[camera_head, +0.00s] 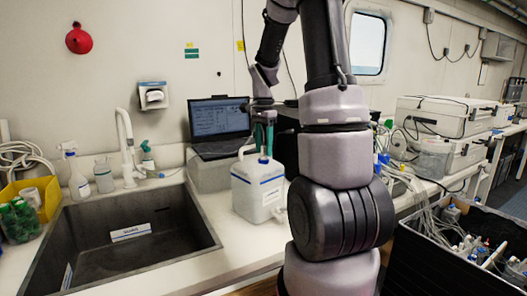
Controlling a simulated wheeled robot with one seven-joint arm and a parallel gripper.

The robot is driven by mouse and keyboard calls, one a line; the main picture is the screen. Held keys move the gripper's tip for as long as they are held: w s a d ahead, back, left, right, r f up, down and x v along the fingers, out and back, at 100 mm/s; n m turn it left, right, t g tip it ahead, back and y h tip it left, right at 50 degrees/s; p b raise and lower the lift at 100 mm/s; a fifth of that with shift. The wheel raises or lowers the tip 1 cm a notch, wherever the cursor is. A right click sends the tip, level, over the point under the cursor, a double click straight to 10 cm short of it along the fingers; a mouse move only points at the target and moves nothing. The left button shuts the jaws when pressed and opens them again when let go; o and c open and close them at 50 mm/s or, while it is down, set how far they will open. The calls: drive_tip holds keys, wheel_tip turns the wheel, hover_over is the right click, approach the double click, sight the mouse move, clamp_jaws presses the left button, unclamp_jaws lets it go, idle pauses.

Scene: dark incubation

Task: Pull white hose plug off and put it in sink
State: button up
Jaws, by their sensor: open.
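A white jug (257,190) with a blue line stands on the counter right of the sink. A short curved white hose (243,153) rises at the top left of the jug; its end is small, and I cannot clearly make out a separate plug. My gripper (264,150) points down just above the jug's top, close to the right of this hose. It is open, and I see nothing held in it. Whether its fingers touch the jug's neck cannot be told. The dark sink (175,219) is at the left, with a white label inside.
A white faucet (126,150) and several bottles stand behind the sink. A laptop (219,121) sits on a box behind the jug. A yellow bin (45,197) is at the far left. A black crate (440,262) of cables is at the right. Counter between sink and jug is clear.

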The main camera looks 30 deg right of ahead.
clamp_jaws()
idle(1.0)
drive_tip(key=shift+r, duration=0.15)
idle(0.4)
drive_tip(key=shift+r, duration=2.85)
drive_tip(key=shift+s, duration=0.15)
